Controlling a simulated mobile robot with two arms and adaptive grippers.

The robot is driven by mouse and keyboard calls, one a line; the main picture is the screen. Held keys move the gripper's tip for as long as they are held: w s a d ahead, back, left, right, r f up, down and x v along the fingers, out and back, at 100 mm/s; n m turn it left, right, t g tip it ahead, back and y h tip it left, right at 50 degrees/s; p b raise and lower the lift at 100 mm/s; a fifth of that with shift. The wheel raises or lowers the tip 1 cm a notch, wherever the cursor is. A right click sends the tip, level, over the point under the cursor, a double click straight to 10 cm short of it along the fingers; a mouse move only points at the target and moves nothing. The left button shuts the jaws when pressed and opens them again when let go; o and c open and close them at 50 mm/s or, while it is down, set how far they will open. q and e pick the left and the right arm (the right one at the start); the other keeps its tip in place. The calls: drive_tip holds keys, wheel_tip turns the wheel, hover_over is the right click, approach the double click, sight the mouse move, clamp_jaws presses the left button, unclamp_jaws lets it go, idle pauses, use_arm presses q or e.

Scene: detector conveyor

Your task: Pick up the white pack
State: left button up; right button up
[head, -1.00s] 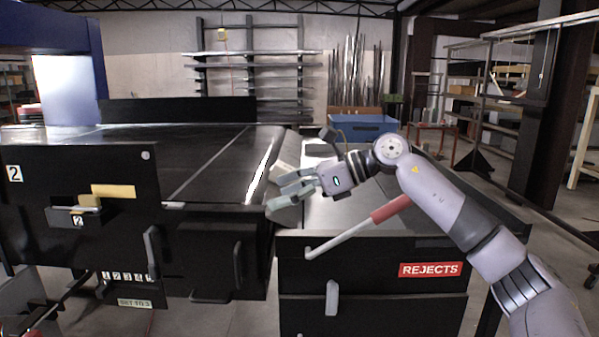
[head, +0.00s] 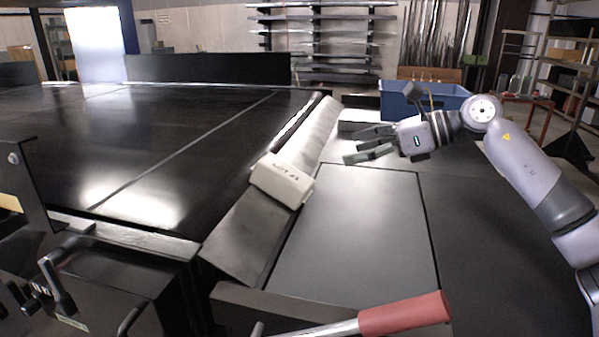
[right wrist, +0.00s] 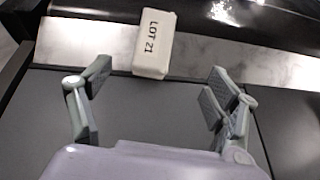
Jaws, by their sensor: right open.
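The white pack (head: 282,180) is a small block with dark lettering on top. It lies on the sloped metal strip (head: 240,238) at the right edge of the conveyor. In the right wrist view the pack (right wrist: 154,45) reads "LOT 21" and lies ahead of the fingers, between their lines. My right gripper (head: 366,145) is open and empty, to the right of the pack and farther back in the head view. In the right wrist view the gripper (right wrist: 160,82) has its fingers spread wide, with bare dark surface between them. My left gripper is not in view.
The dark conveyor belt (head: 180,130) lies left of the strip. A flat dark panel (head: 355,225) to the right is clear. A red-handled lever (head: 403,314) stands at the front. A blue bin (head: 440,98) stands behind my right gripper.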

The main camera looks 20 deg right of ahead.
drive_tip(key=p, duration=0.4)
approach(284, 168)
drive_tip(key=x, duration=0.4)
drive_tip(key=shift+w+r, duration=0.1)
drive_tip(key=shift+w, duration=0.1)
drive_tip(key=shift+w+a+f, duration=0.3)
drive_tip(key=shift+a, duration=0.15)
drive_tip(key=shift+w+a, duration=0.1)
drive_tip(key=shift+a, duration=0.15)
drive_tip(key=p+x, duration=0.2)
drive_tip(key=x, duration=0.1)
drive_tip(key=shift+w+a+f, duration=0.15)
drive_tip(key=shift+a+f, duration=0.05)
drive_tip(key=shift+a, duration=0.1)
drive_tip(key=shift+w+a+f+p, duration=0.3)
drive_tip(key=shift+f, duration=0.05)
drive_tip(key=shift+s, duration=0.1)
drive_tip(key=shift+c, duration=0.7)
drive_tip(key=c, duration=1.4)
drive_tip(key=shift+r, duration=0.15)
drive_tip(key=shift+c, duration=1.4)
